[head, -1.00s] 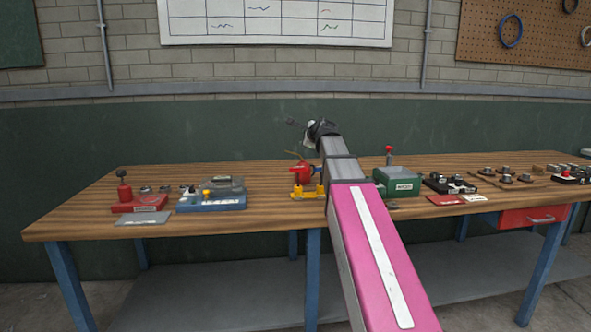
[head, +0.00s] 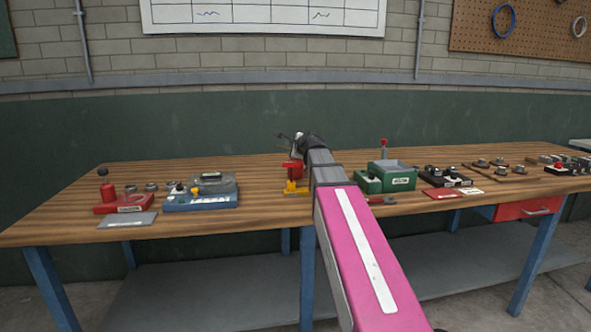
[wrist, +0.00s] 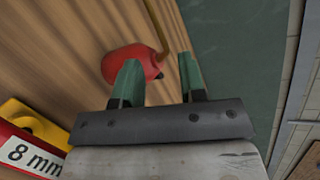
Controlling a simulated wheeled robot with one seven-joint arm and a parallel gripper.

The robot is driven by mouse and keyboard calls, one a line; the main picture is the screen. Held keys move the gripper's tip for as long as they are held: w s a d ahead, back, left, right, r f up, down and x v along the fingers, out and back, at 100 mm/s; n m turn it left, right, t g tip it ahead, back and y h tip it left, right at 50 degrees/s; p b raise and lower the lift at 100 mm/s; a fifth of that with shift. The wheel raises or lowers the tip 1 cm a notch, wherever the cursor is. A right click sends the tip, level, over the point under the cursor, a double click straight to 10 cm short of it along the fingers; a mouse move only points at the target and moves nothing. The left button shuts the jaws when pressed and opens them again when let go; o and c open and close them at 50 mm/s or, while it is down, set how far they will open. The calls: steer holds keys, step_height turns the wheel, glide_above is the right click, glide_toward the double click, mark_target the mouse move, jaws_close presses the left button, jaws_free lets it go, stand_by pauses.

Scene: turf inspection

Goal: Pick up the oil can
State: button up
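The oil can is red and rounded with a thin spout. In the wrist view the oil can (wrist: 117,62) stands on the wooden bench, beyond and partly behind the left finger. Its right edge with a dark spot shows between the fingers. My gripper (wrist: 160,75) has two green fingers, apart with nothing held between them. In the head view the oil can (head: 291,168) is partly hidden by my arm, and my gripper (head: 288,138) is dark and small above it.
A yellow stand (head: 292,188) and a red block marked "8 mm" (wrist: 30,150) are close by. A green box (head: 392,178) stands right of my arm. Red and blue fixtures (head: 200,200) are at left. Bare bench lies between the blue fixture and the yellow stand.

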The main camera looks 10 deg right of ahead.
mark_target(293, 160)
steer(key=x, duration=0.7)
steer(key=shift+w+f, duration=0.1)
steer(key=shift+w, duration=0.15)
steer(key=shift+c, duration=0.4)
jaws_close()
stand_by(0.8)
